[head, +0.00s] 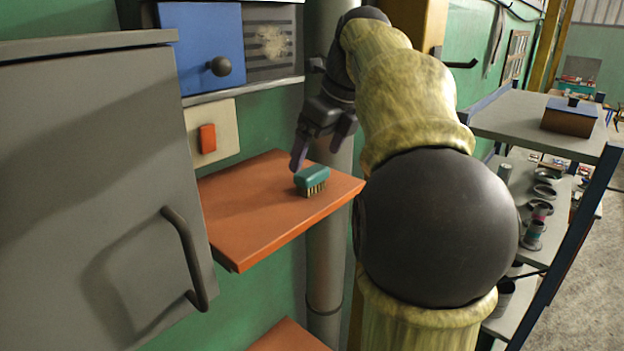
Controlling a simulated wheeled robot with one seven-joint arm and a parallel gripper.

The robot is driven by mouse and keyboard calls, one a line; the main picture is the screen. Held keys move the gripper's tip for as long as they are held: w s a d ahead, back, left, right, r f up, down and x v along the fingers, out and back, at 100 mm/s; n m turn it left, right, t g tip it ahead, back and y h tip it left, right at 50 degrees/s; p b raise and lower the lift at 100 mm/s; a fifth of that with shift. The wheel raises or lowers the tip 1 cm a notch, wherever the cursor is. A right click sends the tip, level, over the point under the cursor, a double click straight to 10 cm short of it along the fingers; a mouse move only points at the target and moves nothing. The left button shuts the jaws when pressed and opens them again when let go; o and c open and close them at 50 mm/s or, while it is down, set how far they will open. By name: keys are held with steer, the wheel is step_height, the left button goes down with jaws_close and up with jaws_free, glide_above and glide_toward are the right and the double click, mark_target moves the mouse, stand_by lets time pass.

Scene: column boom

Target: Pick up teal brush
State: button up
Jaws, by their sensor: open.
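The teal brush (312,179) lies on the orange-brown wall shelf (250,212), near its right end. Its teal back faces up and its tan bristles point down to the shelf. My gripper (318,150) is open, with its fingers pointing down just above and behind the brush. One dark finger reaches down by the brush's upper left side. The other finger ends higher, to the right. I see nothing between the fingers, and I cannot tell whether a finger touches the brush.
A grey cabinet (85,180) with a dark handle stands at the left. A blue door (202,45) with a round knob and a red switch (207,138) are on the wall above the shelf. A vertical pipe (328,240) runs behind the shelf. A loaded rack (535,122) stands at the right.

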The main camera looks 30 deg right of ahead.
mark_target(312, 170)
steer(key=shift+f, duration=0.15)
steer(key=shift+w+a+f+p, duration=0.1)
steer(key=shift+a+f+p, duration=0.1)
steer(key=shift+f+p, duration=0.6)
steer(key=shift+x, duration=1.65)
steer(key=shift+c, duration=0.4)
steer(key=c, duration=1)
